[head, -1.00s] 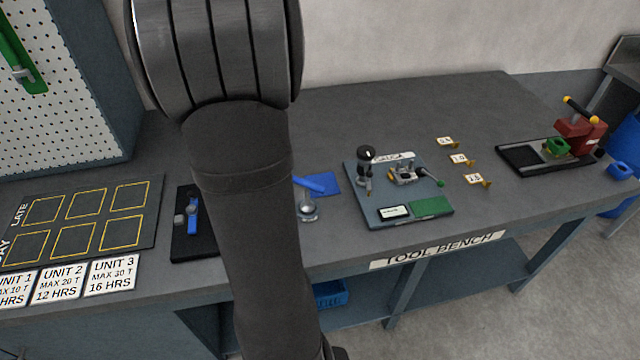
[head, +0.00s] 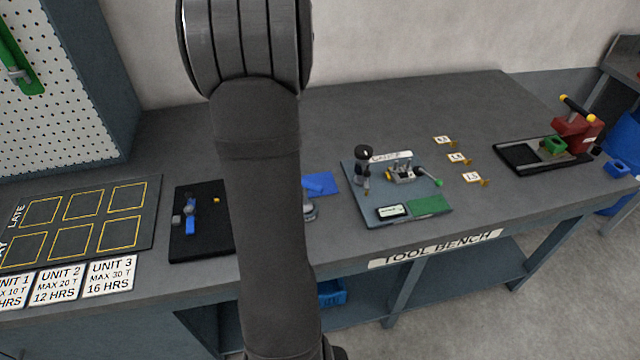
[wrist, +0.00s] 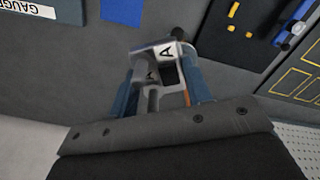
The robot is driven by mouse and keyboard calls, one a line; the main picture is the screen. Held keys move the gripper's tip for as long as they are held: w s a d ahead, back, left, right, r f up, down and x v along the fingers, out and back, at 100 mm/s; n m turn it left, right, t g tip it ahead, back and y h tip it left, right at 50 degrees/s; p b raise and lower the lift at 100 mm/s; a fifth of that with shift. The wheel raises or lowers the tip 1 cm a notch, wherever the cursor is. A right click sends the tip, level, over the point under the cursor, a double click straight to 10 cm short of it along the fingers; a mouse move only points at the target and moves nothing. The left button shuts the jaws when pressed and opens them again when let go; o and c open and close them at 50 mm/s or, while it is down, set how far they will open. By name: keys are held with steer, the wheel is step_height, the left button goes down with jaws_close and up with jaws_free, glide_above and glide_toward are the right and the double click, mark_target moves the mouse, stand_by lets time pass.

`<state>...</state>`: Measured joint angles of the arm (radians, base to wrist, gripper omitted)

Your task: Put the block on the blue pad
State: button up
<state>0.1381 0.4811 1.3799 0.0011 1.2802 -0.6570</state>
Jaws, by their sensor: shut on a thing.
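The blue pad (head: 326,182) lies flat on the bench, just right of my arm in the head view. It also shows at the top edge of the wrist view (wrist: 122,12). A pale grey block (wrist: 148,57) marked with a letter A is between the blue fingers of my gripper (wrist: 162,76) in the wrist view. My gripper is shut on it, and the block appears apart from the pad. In the head view my arm hides my gripper and the block.
A gauge plate (head: 362,208) stands to the right, a black board (head: 190,250) to the left. Bare bench lies behind the pad.

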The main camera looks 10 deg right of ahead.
mark_target(320, 184)
steer(key=s+d+f+n, duration=0.3)
steer(key=d+f+n, duration=0.4)
steer(key=d+f, duration=0.15)
steer(key=shift+n, duration=0.3)
steer(key=f, duration=0.9)
steer(key=shift+w+d+f, duration=0.15)
steer(key=shift+d+f, duration=0.05)
steer(key=shift+d, duration=0.1)
steer(key=shift+f, duration=0.15)
steer(key=o, duration=1.3)
step_height(320, 184, up, 12)
steer(key=shift+r, duration=0.15)
